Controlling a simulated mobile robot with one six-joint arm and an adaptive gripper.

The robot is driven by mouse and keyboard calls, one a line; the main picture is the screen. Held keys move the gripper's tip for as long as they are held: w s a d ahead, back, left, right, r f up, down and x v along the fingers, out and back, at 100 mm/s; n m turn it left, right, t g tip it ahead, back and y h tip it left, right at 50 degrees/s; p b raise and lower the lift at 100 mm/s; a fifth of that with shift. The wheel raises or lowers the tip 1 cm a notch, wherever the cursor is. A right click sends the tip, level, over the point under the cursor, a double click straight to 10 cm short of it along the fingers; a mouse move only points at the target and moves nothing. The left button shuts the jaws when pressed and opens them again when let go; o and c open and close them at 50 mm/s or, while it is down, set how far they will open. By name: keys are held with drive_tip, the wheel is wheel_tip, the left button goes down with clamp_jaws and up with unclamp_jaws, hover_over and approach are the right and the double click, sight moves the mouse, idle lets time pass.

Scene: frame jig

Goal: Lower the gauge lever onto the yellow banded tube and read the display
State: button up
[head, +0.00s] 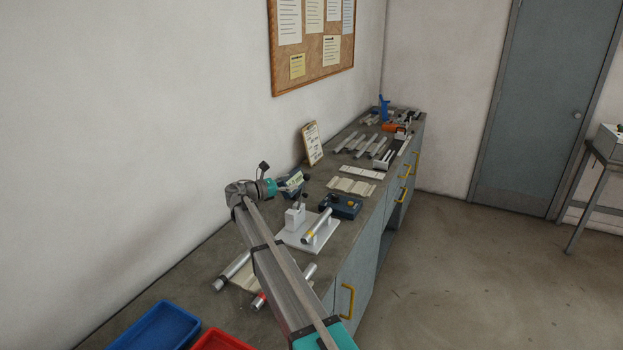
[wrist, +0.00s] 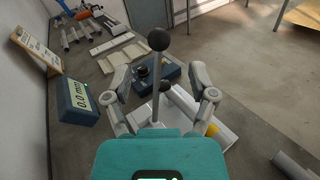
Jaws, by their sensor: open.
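The gauge stands on a white base plate (head: 291,240), with a white block (head: 295,216) on it. In the wrist view its lever, a rod with a black ball knob (wrist: 158,40), stands up between my fingers. The fingers of my gripper (wrist: 163,82) are open on either side of the rod; I cannot tell whether they touch it. The yellow banded tube (head: 316,228) lies on the right of the plate; only a yellow bit (wrist: 212,130) shows clearly in the wrist view. The display (wrist: 80,98) reads 0.0 mm, left of my gripper.
A blue box (head: 341,206) with knobs stands just beyond the plate. Loose tubes (head: 232,271) lie on the near bench, with blue (head: 158,326) and red (head: 219,341) bins in front. A clipboard (head: 312,143) leans at the wall. More tubes lie farther along.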

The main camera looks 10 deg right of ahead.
sight(307, 176)
drive_tip(key=shift+x, duration=3.4)
